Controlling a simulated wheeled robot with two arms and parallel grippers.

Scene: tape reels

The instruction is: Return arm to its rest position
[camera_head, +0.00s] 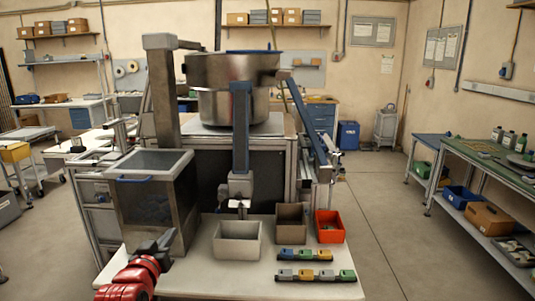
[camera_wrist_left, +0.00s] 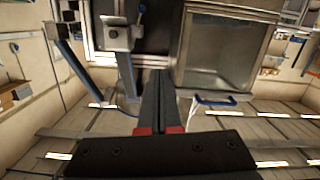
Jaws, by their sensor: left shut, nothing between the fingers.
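My left gripper (camera_head: 162,240) is at the lower left in the head view, with its red arm coming in from the bottom edge. It is in front of the glass-topped bin (camera_head: 150,160) with a blue handle, near the left edge of the white table (camera_head: 200,277). In the left wrist view the two dark fingers (camera_wrist_left: 160,88) lie together with nothing between them. The bin also shows there, to the right of the fingers (camera_wrist_left: 225,60). My right arm and gripper are not in view.
On the table stand a grey bin (camera_head: 238,251), a brown bin (camera_head: 291,236) and a red bin (camera_head: 330,238). Two rows of coloured blocks (camera_head: 316,276) lie at the front right. A steel pot (camera_head: 232,75) stands behind. The floor at right is clear.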

